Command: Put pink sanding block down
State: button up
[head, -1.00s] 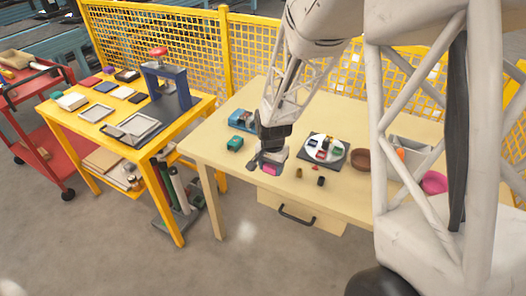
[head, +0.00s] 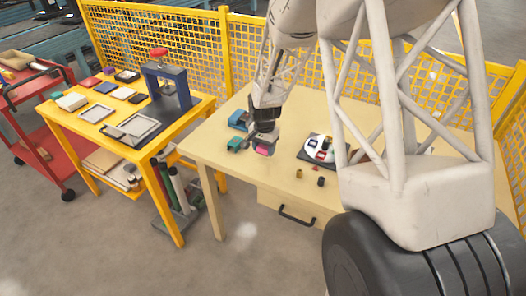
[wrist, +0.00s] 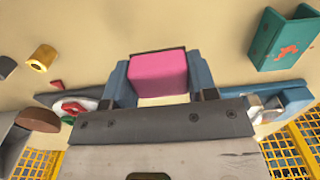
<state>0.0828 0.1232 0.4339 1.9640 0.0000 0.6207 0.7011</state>
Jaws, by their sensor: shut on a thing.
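The pink sanding block (wrist: 159,74) is between the two blue-grey fingers of my gripper (wrist: 160,88) in the wrist view, and the jaws are shut on it. In the head view the pink block (head: 263,150) shows just under my gripper (head: 264,142), over the left part of the light wooden table (head: 225,160). I cannot tell whether the block touches the tabletop or is held a little above it.
A green bracket-like piece (head: 234,144) and a blue item (head: 240,119) are close to the left of my gripper.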

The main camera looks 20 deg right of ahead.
aim_at(264, 157)
jog(key=shift+w, duration=0.15)
jog(key=shift+w, duration=0.65)
jog(key=shift+w+f, duration=0.1)
jog(key=shift+f, duration=1.55)
jog(key=shift+f, duration=0.65)
jog(key=o, duration=1)
jog(key=shift+f, duration=0.1)
jog(key=shift+c, duration=0.2)
jog(key=shift+o, duration=0.3)
jog(key=shift+s+d+f, duration=0.1)
jog(key=shift+s, duration=0.1)
jog(key=shift+s+f, duration=0.1)
jog(key=shift+f, duration=0.05)
jog(key=shift+c, duration=0.2)
jog(key=shift+d, duration=0.1)
jog(key=shift+o, duration=0.2)
jog(key=shift+w+r, duration=0.15)
jog(key=shift+r, duration=2.2)
jog(key=shift+w+r, duration=0.15)
jog(key=shift+r, duration=2.2)
